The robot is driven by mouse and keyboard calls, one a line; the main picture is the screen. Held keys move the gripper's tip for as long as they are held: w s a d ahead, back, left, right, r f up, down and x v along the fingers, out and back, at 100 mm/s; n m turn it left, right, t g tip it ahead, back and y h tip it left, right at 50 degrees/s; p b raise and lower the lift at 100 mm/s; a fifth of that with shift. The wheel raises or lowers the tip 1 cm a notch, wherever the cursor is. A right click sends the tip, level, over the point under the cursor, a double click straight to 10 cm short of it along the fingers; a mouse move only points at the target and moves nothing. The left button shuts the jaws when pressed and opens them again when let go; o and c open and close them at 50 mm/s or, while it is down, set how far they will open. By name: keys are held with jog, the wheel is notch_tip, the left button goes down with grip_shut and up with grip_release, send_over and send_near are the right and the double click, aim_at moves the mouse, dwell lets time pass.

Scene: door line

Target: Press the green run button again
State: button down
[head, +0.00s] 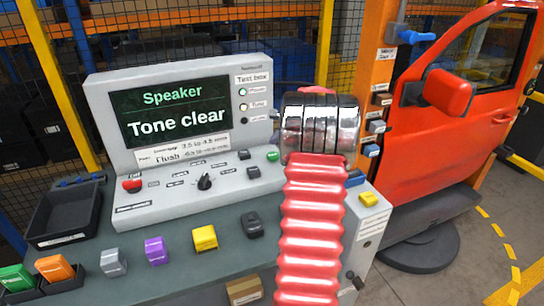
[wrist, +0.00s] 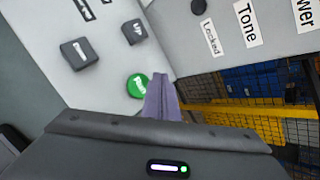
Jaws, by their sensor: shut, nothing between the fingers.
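The green run button (head: 272,156) sits at the right end of the grey test console's sloped panel (head: 150,207). It also shows in the wrist view (wrist: 137,86), just left of my gripper fingers. My gripper (wrist: 160,80) is shut and empty, with its fingertips close beside the button. I cannot tell whether they touch it. In the head view my red ribbed arm and its chrome collar hide the fingers. The console screen (head: 176,110) reads "Speaker" and "Tone clear".
A red button (head: 132,184) and a black knob (head: 204,181) are on the same panel. Coloured blocks, including a purple one (head: 156,250), lie on the bench front. A black tray (head: 65,215) stands at left. A red car door (head: 440,120) stands at right.

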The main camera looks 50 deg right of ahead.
jog(key=shift+r, duration=0.9)
jog(key=shift+r, duration=0.1)
notch_tip(320, 180, up, 8)
send_over(275, 156)
jog(key=shift+a, duration=0.1)
dwell(0.3)
jog(key=shift+s, duration=0.1)
dwell(0.5)
